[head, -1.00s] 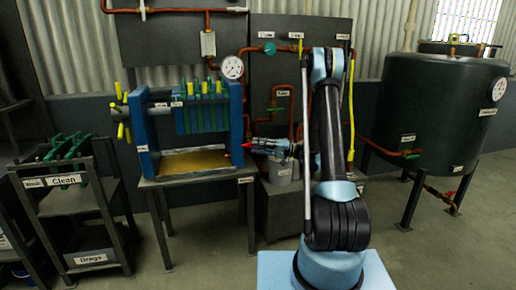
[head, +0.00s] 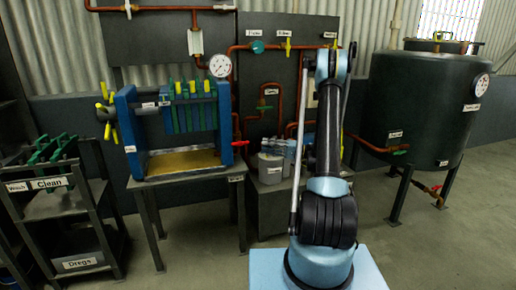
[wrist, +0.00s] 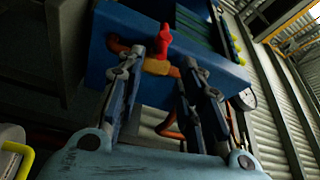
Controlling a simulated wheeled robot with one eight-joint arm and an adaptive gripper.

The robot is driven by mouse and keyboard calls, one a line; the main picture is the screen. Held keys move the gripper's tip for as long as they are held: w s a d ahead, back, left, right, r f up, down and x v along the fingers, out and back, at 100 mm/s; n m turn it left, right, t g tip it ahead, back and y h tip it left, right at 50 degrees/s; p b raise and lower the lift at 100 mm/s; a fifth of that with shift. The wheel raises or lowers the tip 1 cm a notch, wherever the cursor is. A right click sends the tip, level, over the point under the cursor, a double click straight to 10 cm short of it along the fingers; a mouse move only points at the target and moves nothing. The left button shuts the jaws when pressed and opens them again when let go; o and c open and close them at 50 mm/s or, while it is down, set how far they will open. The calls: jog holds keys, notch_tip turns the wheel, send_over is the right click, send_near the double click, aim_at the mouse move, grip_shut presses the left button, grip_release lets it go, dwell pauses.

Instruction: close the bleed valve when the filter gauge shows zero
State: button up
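A red-handled valve (head: 240,143) sits at the right side of the blue filter press (head: 225,130). In the wrist view the red handle (wrist: 165,38) stands upright on an orange pipe fitting. I cannot read a label naming it the bleed valve. The white round gauge (head: 220,66) above the press is too small to read; a gauge edge also shows in the wrist view (wrist: 247,99). My gripper (wrist: 177,55) is open, its fingers spread before the fitting, with nothing held. In the head view my gripper (head: 266,146) is right of the red handle, apart from it.
Copper pipes with a teal valve (head: 257,47), a yellow valve (head: 287,46) and a green valve (head: 264,108) run on the dark back panel. A grey can (head: 270,168) stands below my gripper. A dark tank (head: 410,100) is at right, a rack (head: 75,205) at left.

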jog(key=shift+s+d+f, duration=0.1)
jog(key=shift+d+f, duration=0.05)
jog(key=shift+d, duration=0.85)
jog(key=shift+a, duration=0.1)
jog(key=s+a+r+m+h, duration=0.1)
jog(key=s+a+r+h, duration=0.1)
jog(key=s+r+h, duration=0.45)
jog(key=s+a+r+m+h, duration=0.1)
jog(key=s+a+r+h, duration=0.15)
jog(key=s, duration=0.75)
jog(key=s+d+f+h, duration=0.2)
jog(key=s+d+h, duration=0.1)
jog(key=s, duration=0.5)
jog(key=s+d+f+h, duration=0.3)
jog(key=s+d, duration=0.3)
jog(key=s, duration=0.2)
jog(key=s+d+f+h, duration=0.2)
jog(key=s+d+h, duration=0.2)
jog(key=s, duration=0.5)
jog(key=shift+d+f+n, duration=0.15)
jog(key=shift+f+n, duration=0.15)
jog(key=shift+f, duration=0.1)
